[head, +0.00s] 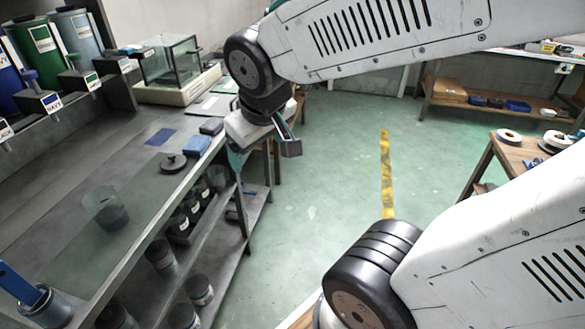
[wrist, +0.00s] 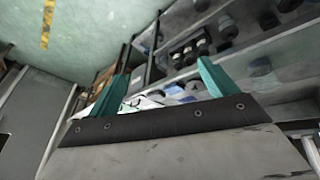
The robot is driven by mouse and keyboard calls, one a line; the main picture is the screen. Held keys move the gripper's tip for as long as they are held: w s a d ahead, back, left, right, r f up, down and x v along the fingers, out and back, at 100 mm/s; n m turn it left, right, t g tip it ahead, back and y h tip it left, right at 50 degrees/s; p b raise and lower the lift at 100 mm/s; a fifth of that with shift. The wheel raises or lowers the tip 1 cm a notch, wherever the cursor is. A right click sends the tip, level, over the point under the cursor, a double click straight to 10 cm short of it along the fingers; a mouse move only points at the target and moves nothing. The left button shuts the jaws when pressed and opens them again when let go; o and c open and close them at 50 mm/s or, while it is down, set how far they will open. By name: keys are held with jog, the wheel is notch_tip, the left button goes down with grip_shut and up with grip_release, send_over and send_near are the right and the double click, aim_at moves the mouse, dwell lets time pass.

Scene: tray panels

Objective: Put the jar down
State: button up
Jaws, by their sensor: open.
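My gripper (head: 238,162) hangs beside the right edge of the dark bench (head: 60,200), partly hidden by my own wrist. In the wrist view its two teal fingers (wrist: 164,56) are spread wide with nothing between them. A clear jar with dark contents (head: 107,212) stands on the bench, well to the left of and nearer than my gripper. Several dark lidded jars (head: 190,208) stand on the shelves below the bench. I cannot tell which jar the task means.
A pot with a blue-handled tool (head: 44,304) stands at the bench's near end. A flat dark disc (head: 173,162), a blue block (head: 196,146) and a glass case (head: 168,62) are farther back. Green floor with a yellow strip (head: 387,172) is open to the right.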

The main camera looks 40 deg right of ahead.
jog(key=s+a+r+g+y, duration=0.1)
jog(key=s+r+g, duration=0.1)
jog(key=s, duration=0.9)
jog(key=shift+s+a+m+g+y, duration=0.15)
jog(key=shift+a+m+g+y, duration=0.2)
jog(key=shift+g, duration=0.35)
